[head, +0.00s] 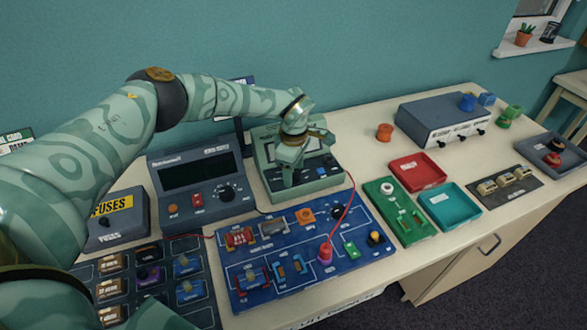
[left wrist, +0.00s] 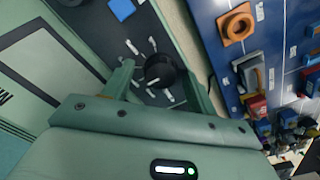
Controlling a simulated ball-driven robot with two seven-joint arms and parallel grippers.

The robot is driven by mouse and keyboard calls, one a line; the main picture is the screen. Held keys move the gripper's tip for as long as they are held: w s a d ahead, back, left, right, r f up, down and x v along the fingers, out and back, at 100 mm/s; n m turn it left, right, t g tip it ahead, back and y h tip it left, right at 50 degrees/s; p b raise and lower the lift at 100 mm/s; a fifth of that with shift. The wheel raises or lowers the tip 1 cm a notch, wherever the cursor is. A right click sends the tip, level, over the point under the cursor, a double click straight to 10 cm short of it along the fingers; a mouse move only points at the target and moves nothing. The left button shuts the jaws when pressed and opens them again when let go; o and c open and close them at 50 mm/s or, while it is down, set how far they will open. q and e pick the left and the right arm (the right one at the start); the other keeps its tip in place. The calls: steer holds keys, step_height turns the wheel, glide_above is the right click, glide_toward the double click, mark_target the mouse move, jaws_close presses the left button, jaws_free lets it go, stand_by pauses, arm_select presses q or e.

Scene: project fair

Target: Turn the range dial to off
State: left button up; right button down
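My left gripper (head: 286,178) points down over the front panel of a green-cased device (head: 322,186). In the left wrist view a round black dial (left wrist: 160,70), ringed by white marks, lies between the two fingertips of my left gripper (left wrist: 158,76). The fingers are apart, with a small gap visible on each side of the dial. In the head view the gripper hides this dial. Another black dial (head: 227,192) is on the dark grey meter (head: 168,172) to the left. I cannot read which setting either dial points to. My right gripper is not in view.
A blue circuit board (head: 283,216) with several parts and a red wire (head: 342,215) lies in front of the device. A red tray (head: 405,180), a teal tray (head: 462,214) and a grey-blue box (head: 420,125) stand to the right.

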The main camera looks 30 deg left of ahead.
mark_target(294, 173)
arm_select(q)
step_height(294, 173, up, 16)
steer(key=p, duration=0.2)
steer(key=shift+r, duration=0.15)
stand_by(0.5)
